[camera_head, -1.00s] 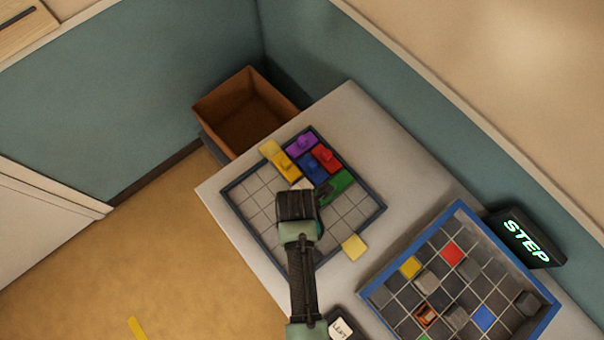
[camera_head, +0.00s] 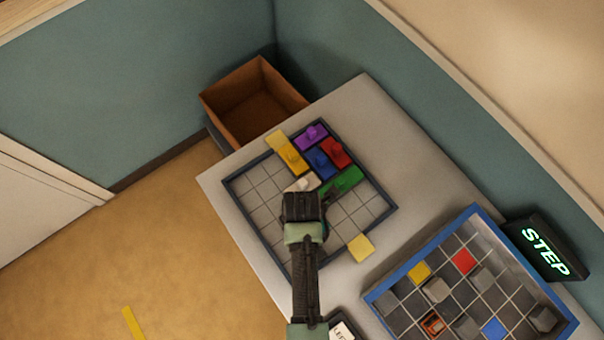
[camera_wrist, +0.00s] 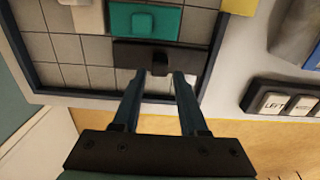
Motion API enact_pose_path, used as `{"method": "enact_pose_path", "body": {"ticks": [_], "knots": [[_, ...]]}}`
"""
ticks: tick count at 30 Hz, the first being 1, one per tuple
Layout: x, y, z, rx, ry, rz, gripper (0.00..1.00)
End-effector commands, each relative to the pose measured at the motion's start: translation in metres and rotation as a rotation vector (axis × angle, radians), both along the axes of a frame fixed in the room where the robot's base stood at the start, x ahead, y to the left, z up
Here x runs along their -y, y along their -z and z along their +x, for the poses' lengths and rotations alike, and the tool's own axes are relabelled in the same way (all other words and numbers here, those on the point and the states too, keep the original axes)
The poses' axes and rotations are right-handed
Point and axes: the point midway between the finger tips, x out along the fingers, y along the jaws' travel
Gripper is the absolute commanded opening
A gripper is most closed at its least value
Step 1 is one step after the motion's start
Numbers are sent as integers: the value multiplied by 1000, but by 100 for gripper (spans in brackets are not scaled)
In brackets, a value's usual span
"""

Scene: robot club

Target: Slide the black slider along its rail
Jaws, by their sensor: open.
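The black slider (camera_wrist: 185,57) lies on the grey tiled board, with a raised knob at its middle. It shows in the wrist view near the board's dark rim; my arm hides it in the head view. My gripper (camera_wrist: 162,76) is open and empty. Its two fingertips are at the near side of the slider, roughly either side of the knob. I cannot tell whether they touch it. The dark-rimmed board (camera_head: 247,239) sits on the light table. A teal slider (camera_wrist: 122,22) lies just beyond the black one, and a white slider (camera_wrist: 88,16) is to its left.
Purple (camera_head: 304,141), yellow (camera_head: 280,145), blue (camera_head: 319,168), red (camera_head: 338,157) and green (camera_head: 350,177) sliders crowd the board's far side. A pale yellow pad (camera_head: 361,248) adjoins the rim. A blue-rimmed tray (camera_head: 402,275) and black STEP box (camera_head: 545,252) stand right.

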Motion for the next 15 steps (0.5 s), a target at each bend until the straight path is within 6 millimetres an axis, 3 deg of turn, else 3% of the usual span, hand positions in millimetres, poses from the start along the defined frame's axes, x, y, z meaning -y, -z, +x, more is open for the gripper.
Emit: {"method": "enact_pose_path", "body": {"ticks": [15], "knots": [[0, 11, 0, 0, 0, 0, 42]]}}
